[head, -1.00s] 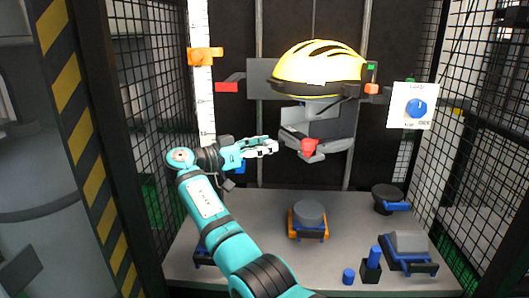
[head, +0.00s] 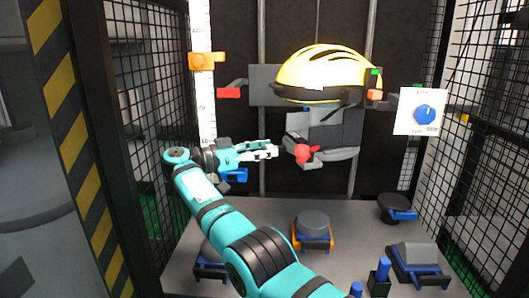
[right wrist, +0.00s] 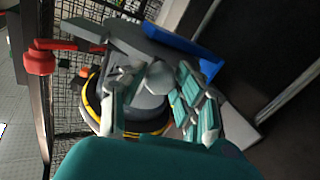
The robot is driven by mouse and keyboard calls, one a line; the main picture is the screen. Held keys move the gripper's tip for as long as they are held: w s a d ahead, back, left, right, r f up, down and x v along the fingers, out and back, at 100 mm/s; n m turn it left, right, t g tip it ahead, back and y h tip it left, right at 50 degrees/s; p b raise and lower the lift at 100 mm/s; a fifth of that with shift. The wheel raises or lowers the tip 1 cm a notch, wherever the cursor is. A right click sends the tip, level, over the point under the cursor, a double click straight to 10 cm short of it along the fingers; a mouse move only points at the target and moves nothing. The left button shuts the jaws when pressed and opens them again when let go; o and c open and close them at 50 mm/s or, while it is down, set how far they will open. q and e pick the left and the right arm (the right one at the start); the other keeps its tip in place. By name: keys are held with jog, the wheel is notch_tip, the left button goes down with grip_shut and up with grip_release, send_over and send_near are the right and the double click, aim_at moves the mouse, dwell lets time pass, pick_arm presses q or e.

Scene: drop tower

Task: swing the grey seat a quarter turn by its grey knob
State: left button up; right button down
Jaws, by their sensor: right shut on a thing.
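My right gripper (head: 262,152) reaches in from the left, in front of the back wall and left of the grey seat. In the right wrist view its fingers (right wrist: 163,105) are shut on a small faceted grey knob (right wrist: 158,77). The knob is hard to make out in the head view. The grey seat seems to be the set of grey plates (head: 338,135) below the yellow helmet; a grey plate (right wrist: 140,42) shows beyond the knob in the right wrist view. My left gripper is not in view.
A red knob (head: 302,153) sticks out in front of the grey plates, close right of my fingers. The yellow helmet (head: 323,65) is above. A blue dial (head: 424,114) is on the right. Several blocks, one a grey cylinder (head: 313,222), stand on the floor plate below.

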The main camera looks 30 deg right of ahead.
jog(key=c, duration=0.9)
grip_release()
jog(key=shift+a, duration=0.1)
jog(key=shift+c, duration=0.2)
notch_tip(320, 180, up, 10)
jog(key=shift+c, duration=0.2)
